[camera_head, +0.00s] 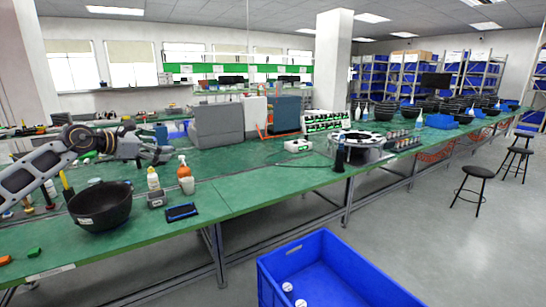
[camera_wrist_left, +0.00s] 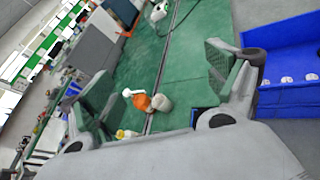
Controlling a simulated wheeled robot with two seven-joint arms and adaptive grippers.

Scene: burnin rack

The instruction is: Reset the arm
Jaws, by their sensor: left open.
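My left arm comes in from the left over the green bench (camera_head: 235,195). My right gripper is in neither view.
A blue crate (camera_head: 330,262) with small white round items is on the floor in front of the bench. A dark blue device (camera_head: 181,212) lies near the bench's front edge. Stools (camera_head: 472,185) stand right.

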